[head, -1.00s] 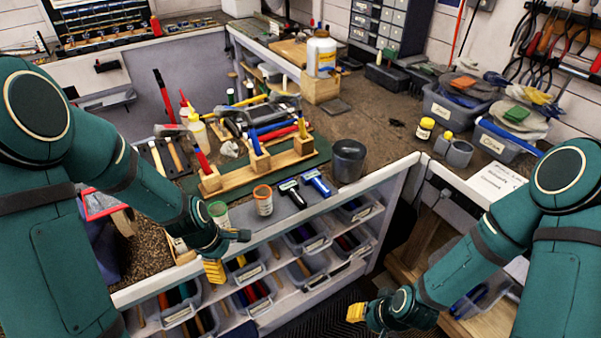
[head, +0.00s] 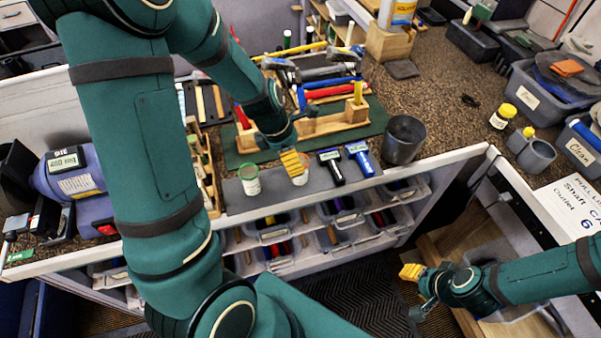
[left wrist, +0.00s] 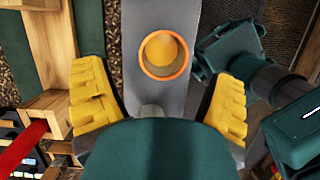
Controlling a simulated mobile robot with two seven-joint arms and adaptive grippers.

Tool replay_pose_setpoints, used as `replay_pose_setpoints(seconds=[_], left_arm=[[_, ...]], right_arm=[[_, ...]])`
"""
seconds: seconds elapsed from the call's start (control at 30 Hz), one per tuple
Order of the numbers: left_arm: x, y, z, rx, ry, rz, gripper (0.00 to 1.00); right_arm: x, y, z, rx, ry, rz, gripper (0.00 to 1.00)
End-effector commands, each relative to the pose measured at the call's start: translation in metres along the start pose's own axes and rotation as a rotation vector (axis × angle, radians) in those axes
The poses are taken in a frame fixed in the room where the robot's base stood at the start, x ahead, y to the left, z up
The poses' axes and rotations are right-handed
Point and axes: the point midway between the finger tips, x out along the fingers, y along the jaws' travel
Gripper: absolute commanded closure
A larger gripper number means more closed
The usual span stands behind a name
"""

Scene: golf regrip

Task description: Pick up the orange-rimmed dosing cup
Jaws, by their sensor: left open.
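The orange-rimmed dosing cup (head: 301,178) stands on the grey mat at the bench's front edge, partly hidden by my left gripper in the head view. In the left wrist view I look down into the cup (left wrist: 164,52), which has a yellow-orange inside. My left gripper (head: 298,140) is open above and just behind the cup. In the left wrist view its yellow fingers (left wrist: 157,72) are spread to either side, with the cup between and slightly beyond the tips. My right gripper (head: 415,289) is open and empty, off the bench's front at the right.
A green-rimmed cup (head: 249,180) stands left of the orange-rimmed one. A black-headed tool (head: 331,166) and a blue one (head: 361,158) lie close on the right. A wooden rack (head: 330,124) is behind, and a dark grey bin (head: 404,139) is farther right.

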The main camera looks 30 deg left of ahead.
Motion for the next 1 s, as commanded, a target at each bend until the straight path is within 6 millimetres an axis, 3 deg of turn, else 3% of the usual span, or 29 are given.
replay_pose_setpoints(seconds=[0.27,0.6,0.9,0.93,1.0], left_arm=[[0.022,0.000,0.000,0.000,0.001,-0.001,0.14],[0.066,-0.003,0.001,0.001,0.001,0.000,0.14],[0.069,-0.003,0.002,0.002,-0.001,0.001,0.14],[0.069,-0.003,0.002,0.002,-0.001,0.001,0.19],[0.069,-0.003,0.002,0.002,-0.001,0.001,0.43]], right_arm=[[0.007,0.002,0.001,0.000,0.001,0.001,0.61],[0.019,0.006,0.002,0.000,0.001,0.004,0.61],[0.019,0.006,0.002,0.000,0.001,0.004,0.61],[0.019,0.006,0.002,0.000,0.001,0.004,0.61],[0.019,0.006,0.002,0.000,0.001,0.004,0.61]])
